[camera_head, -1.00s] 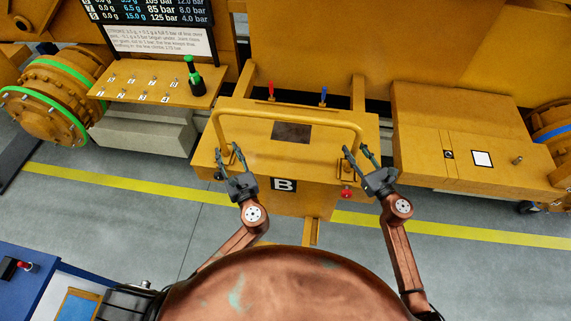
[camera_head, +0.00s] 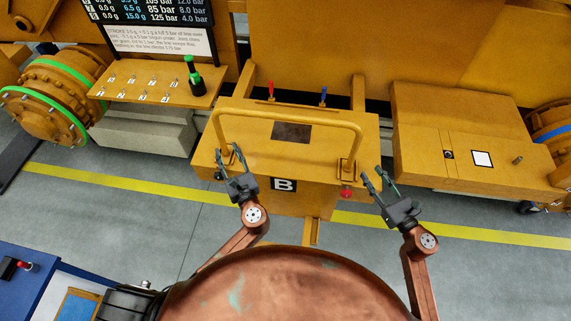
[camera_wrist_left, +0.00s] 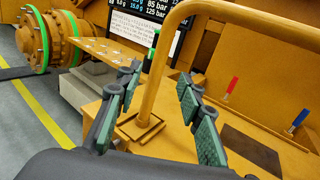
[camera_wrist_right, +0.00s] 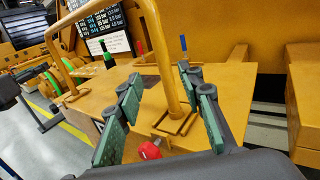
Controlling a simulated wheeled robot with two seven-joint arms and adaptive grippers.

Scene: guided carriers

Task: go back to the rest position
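My left gripper (camera_head: 230,152) is open beside the left foot of the yellow carrier's handle (camera_head: 290,114). In the left wrist view its green-padded fingers (camera_wrist_left: 160,90) stand apart, and the handle's post (camera_wrist_left: 157,75) shows between them; I cannot tell whether the post is inside the grip or behind it. My right gripper (camera_head: 374,179) is open and empty, to the right of carrier B (camera_head: 235,185) and clear of the handle. In the right wrist view the fingers (camera_wrist_right: 163,92) are apart, with the handle's right post (camera_wrist_right: 165,65) beyond them.
A red knob (camera_head: 346,193) sticks out of the carrier's front, close to my right gripper. A shelf (camera_head: 130,88) with a green bottle (camera_head: 193,75) is at left. A yellow box (camera_head: 455,135) stands at right.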

